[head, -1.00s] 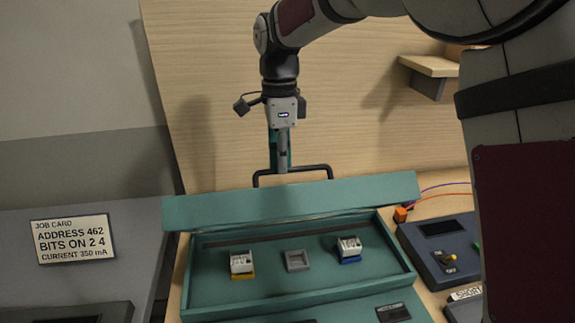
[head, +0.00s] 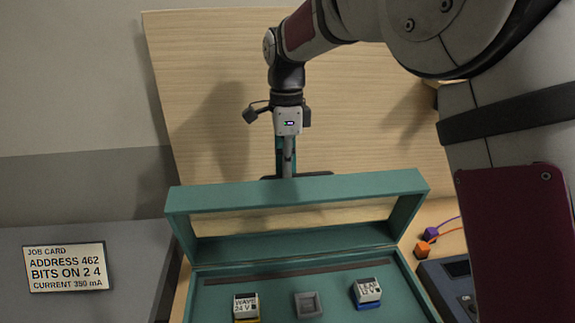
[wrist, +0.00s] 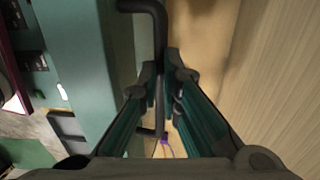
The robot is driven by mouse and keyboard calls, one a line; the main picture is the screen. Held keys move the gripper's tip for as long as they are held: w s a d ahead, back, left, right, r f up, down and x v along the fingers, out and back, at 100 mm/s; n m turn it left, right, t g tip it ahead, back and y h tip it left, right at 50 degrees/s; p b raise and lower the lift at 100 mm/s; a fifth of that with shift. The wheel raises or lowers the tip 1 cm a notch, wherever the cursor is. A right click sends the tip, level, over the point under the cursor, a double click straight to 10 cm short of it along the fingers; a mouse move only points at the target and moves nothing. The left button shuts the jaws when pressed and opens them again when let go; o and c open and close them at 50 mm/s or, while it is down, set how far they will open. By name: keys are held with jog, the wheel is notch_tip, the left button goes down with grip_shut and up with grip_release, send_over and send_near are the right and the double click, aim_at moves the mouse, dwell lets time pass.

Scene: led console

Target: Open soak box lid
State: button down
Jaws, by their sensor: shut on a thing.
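The soak box (head: 410,285) is teal, and its lid (head: 300,187) stands raised at the back, with an opening or clear pane in its frame. The lid's black bar handle (head: 318,175) shows just behind the lid's top edge. My gripper (head: 287,168) reaches down to the handle from above and is shut on it. In the wrist view the handle (wrist: 155,25) runs between the two fingertips (wrist: 161,85), beside a teal panel. The lid's top edge partly hides the handle and fingertips in the head view.
Inside the box are a WAVE 24 V block (head: 246,306), a grey empty socket (head: 308,305) and a second white block (head: 367,291). A job card (head: 67,267) lies at left. A dark blue console (head: 450,285) stands at right, near orange and purple plugs. A wooden panel (head: 370,100) rises behind.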

jog(key=shift+s+f+g, duration=0.3)
jog(key=shift+s+f, duration=0.1)
jog(key=shift+f, duration=0.45)
jog(key=c, duration=1.7)
grip_release()
jog(key=shift+w, duration=0.1)
jog(key=r, duration=0.8)
jog(key=w+r, duration=0.1)
jog(key=r, duration=0.3)
jog(key=shift+a+r, duration=0.1)
